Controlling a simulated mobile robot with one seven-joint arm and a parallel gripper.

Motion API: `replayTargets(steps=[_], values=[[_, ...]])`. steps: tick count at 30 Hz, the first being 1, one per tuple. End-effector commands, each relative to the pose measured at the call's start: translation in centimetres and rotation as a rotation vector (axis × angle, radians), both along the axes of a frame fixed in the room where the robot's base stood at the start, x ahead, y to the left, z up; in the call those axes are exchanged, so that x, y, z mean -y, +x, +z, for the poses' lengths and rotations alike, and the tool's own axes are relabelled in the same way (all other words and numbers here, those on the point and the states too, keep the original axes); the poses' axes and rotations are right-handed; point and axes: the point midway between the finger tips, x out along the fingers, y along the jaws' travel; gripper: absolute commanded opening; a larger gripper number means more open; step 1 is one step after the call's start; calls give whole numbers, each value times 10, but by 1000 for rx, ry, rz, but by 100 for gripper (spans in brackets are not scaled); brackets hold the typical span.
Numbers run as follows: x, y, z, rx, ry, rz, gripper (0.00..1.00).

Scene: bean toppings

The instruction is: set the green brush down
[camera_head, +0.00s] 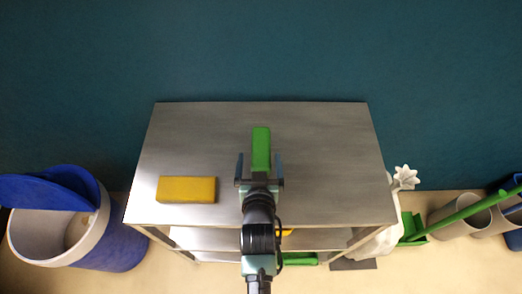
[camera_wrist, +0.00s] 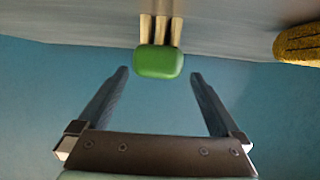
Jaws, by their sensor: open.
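The green brush (camera_head: 261,146) rests on the grey metal table top (camera_head: 325,150), just beyond my gripper. In the wrist view the near end of the green brush (camera_wrist: 158,62) shows with tan bristles against the metal surface. My gripper (camera_head: 260,162) is open, with one finger on each side of the brush's near end in the head view. In the wrist view my gripper (camera_wrist: 159,74) has spread fingers, with visible gaps on both sides of the brush. No finger touches it there. The far end of the brush is hidden in the wrist view.
A yellow block (camera_head: 187,189) lies left of the gripper; a rough yellow thing (camera_wrist: 299,44) shows at the wrist view's right. Lower shelves hold green and yellow items. The right tabletop is clear.

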Motion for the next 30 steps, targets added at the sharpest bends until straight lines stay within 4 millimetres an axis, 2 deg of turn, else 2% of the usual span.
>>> replayTargets(steps=[12, 16, 23, 25, 30], values=[[4, 43, -11, 0, 0, -1, 100], [4, 50, -14, 0, 0, -1, 100], [4, 51, -15, 0, 0, 0, 100], [4, 51, -15, -1, 0, 0, 93], [4, 51, -15, -1, 0, 0, 62]])
